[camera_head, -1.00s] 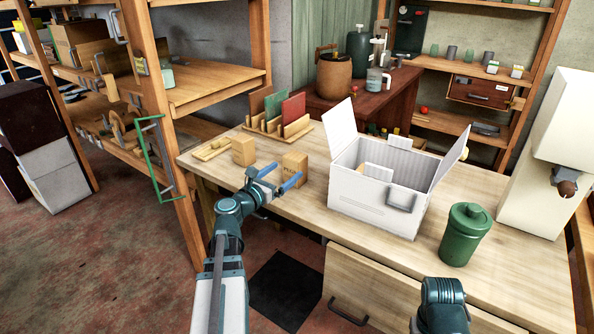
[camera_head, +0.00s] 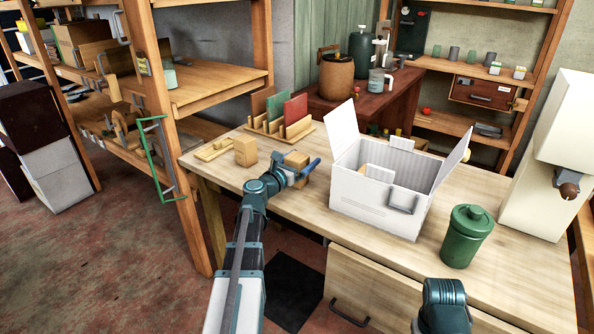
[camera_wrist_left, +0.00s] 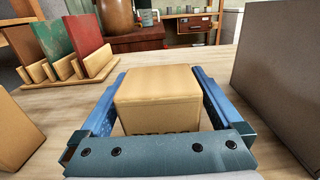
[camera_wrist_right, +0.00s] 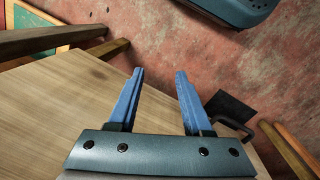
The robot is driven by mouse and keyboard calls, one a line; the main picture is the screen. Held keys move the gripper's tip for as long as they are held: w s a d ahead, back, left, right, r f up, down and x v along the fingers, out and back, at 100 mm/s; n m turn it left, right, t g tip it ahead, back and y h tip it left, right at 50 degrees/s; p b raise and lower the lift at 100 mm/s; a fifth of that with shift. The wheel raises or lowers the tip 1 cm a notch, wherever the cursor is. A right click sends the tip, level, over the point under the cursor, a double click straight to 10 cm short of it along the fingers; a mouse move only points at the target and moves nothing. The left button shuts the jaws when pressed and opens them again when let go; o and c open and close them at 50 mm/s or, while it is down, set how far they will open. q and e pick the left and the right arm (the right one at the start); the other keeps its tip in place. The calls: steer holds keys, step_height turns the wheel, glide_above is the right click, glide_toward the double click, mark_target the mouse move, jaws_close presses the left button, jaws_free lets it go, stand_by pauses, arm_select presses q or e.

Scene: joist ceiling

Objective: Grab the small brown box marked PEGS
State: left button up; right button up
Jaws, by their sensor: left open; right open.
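The small brown PEGS box (camera_head: 297,157) stands upright on the workbench, partly hidden by my left gripper (camera_head: 295,167). In the left wrist view the PEGS box (camera_wrist_left: 158,84) sits between the two blue fingers (camera_wrist_left: 159,76), one on each side. Its lettering is mostly hidden behind the gripper's palm. The fingers are open; a narrow gap shows beside the box, clearest on the right. My right gripper (camera_wrist_right: 160,72) is open and empty over the bench edge in the right wrist view.
A similar plain brown box (camera_head: 245,151) stands left of the PEGS box. A white open-flapped box (camera_head: 372,205) stands to the right, with a green canister (camera_head: 467,237) beyond it. A wooden rack with coloured boards (camera_head: 283,127) is behind. Bare bench lies between.

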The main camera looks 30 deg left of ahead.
arm_select(q)
steer(key=shift+w, duration=0.1)
steer(key=c, duration=1.5)
